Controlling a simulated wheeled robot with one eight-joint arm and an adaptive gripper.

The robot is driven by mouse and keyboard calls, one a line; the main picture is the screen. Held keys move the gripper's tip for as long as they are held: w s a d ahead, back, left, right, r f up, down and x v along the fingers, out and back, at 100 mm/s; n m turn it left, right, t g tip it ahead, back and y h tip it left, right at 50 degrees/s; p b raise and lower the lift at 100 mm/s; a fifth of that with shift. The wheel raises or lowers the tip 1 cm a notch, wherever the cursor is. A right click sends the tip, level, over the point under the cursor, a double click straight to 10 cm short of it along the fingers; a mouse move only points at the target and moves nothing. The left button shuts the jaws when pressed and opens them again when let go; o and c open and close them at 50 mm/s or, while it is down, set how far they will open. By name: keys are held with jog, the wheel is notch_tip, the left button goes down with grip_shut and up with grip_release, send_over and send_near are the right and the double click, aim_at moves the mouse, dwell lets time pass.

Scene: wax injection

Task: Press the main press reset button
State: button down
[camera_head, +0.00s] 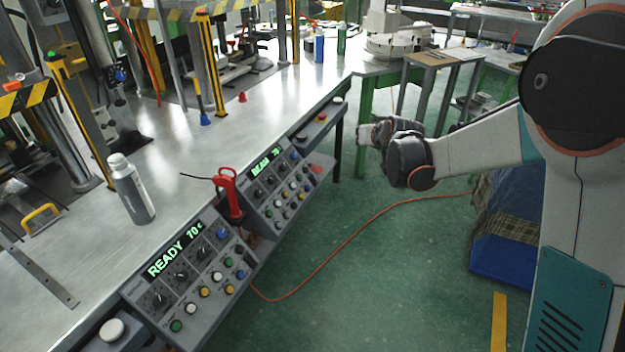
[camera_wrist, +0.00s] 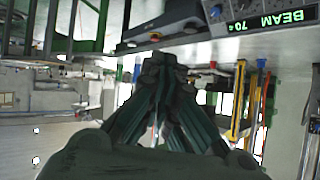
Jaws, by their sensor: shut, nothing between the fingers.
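The nearer control panel (camera_head: 173,258) slopes along the bench's front edge and its display reads READY 70 C. It carries black knobs and several green, white, yellow and blue buttons (camera_head: 229,262). A second panel (camera_head: 268,165) beyond it reads BEAM; its display (camera_wrist: 272,20) also shows at the top right of the wrist view, upside down. Button labels are too small to read, so I cannot tell which is the main press reset. My gripper (camera_head: 368,133) is in the air right of the panels, touching neither. In the wrist view its fingers (camera_wrist: 163,62) are together and empty.
A red-handled tool (camera_head: 228,190) stands between the panels. A grey bottle (camera_head: 131,188) stands on the metal bench (camera_head: 165,150). A red button box (camera_head: 320,118) sits at the far bench edge. An orange cable (camera_head: 345,238) crosses the open green floor.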

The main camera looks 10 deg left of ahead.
aim_at(308, 188)
jog(key=w+a+f+b, duration=0.1)
jog(key=w+a+f, duration=0.1)
jog(key=f, duration=0.6)
jog(key=w+a+f+t+y, duration=0.1)
jog(key=w+a+f, duration=0.2)
jog(key=w+f, duration=0.2)
jog(key=w+a+f+t+b, duration=0.1)
jog(key=w+a+f, duration=0.2)
jog(key=f, duration=0.8)
jog(key=shift+w+a+f+n+y+b, duration=0.15)
jog(key=shift+w+f+n+y+b, duration=0.05)
jog(key=shift+w+n+y+b, duration=0.1)
jog(key=shift+a, duration=0.1)
jog(key=shift+w+a+f+b, duration=0.15)
jog(key=shift+w+a+f, duration=0.25)
jog(key=shift+a+f, duration=0.6)
jog(key=shift+w+a+f+b, duration=0.15)
jog(key=shift+w+a+f, duration=0.2)
jog(key=shift+a+f, duration=0.6)
jog(key=shift+w+a+f+b, duration=0.15)
jog(key=shift+w+a+f, duration=0.25)
jog(key=shift+a+f, duration=0.6)
jog(key=shift+a+r, duration=0.1)
jog(key=shift+a, duration=0.15)
jog(key=shift+w+a+f, duration=0.15)
jog(key=shift+a+f, duration=0.05)
